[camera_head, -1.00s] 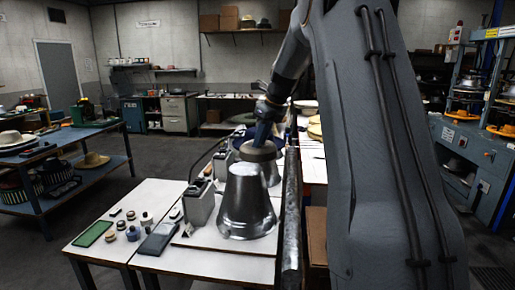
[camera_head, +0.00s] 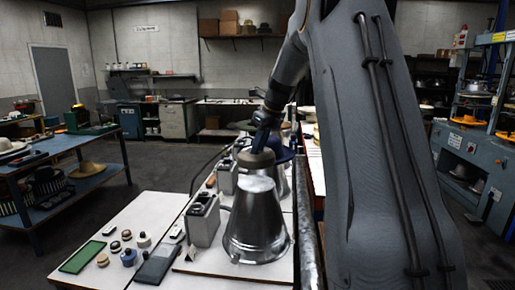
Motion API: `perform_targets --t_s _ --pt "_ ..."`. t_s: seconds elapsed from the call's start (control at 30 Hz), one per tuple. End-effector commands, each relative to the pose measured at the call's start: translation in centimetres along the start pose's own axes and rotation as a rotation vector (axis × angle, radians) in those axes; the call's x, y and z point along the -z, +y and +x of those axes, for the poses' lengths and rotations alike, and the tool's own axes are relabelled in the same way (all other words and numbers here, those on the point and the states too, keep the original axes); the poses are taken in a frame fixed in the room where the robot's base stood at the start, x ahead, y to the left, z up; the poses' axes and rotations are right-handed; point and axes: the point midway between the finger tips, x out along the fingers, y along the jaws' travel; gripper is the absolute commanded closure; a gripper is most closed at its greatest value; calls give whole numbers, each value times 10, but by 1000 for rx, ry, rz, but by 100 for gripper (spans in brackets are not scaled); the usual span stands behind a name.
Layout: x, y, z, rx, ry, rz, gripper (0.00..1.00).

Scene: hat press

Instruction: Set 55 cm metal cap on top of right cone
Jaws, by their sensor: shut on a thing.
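A shiny metal cone (camera_head: 256,225) stands upright on the white table, wide end down. A second metal shape (camera_head: 283,180) shows partly behind it. My gripper (camera_head: 261,145) points down over the front cone, shut on a dull grey-tan cap (camera_head: 256,158). The cap is upright or nearly so and lies right over the cone's narrow top. I cannot tell whether it touches the cone or hangs just above or behind it. The fingertips and the cap's far side are hidden.
A grey metal box (camera_head: 203,221) stands close left of the cone. A dark tablet-like device (camera_head: 158,264), a green tray (camera_head: 82,256) and several small round pots lie further left. A dark blue rounded thing (camera_head: 283,153) is behind the cap. My arm hides the area to the right.

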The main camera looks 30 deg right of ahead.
Motion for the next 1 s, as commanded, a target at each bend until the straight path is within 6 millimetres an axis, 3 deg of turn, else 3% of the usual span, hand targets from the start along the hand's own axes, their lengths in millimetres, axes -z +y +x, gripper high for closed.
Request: perform_targets --t_s 1.0 --pt "27 0 66 2 -2 -1 100"
